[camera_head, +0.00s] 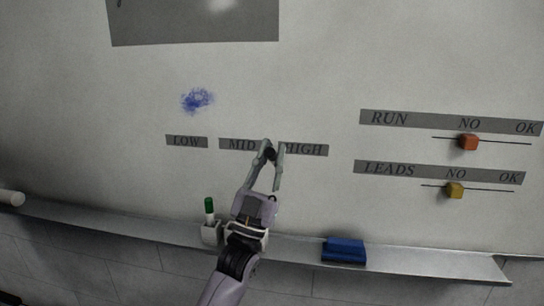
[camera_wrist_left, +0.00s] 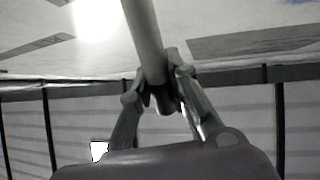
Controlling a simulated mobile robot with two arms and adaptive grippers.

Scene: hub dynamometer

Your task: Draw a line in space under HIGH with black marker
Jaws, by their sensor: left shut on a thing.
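The HIGH label (camera_head: 306,150) is a grey strip on the whiteboard, to the right of the MID label (camera_head: 238,144) and the LOW label (camera_head: 187,142). The board under HIGH is bare. My left gripper (camera_head: 274,152) is in front of the board between MID and HIGH, covering part of that gap. It is shut on the marker, whose dark end (camera_head: 270,154) shows between the fingertips. In the left wrist view the marker (camera_wrist_left: 147,40) is a pale cylinder with a dark end between the fingers. I cannot tell whether it touches the board. My right gripper is out of view.
A ledge (camera_head: 400,262) runs below the board. It bears a blue eraser (camera_head: 344,250) and a holder with a green-capped marker (camera_head: 209,207). A blue scribble (camera_head: 197,100) is above LOW. An orange slider (camera_head: 467,142) and a yellow slider (camera_head: 454,190) are at right.

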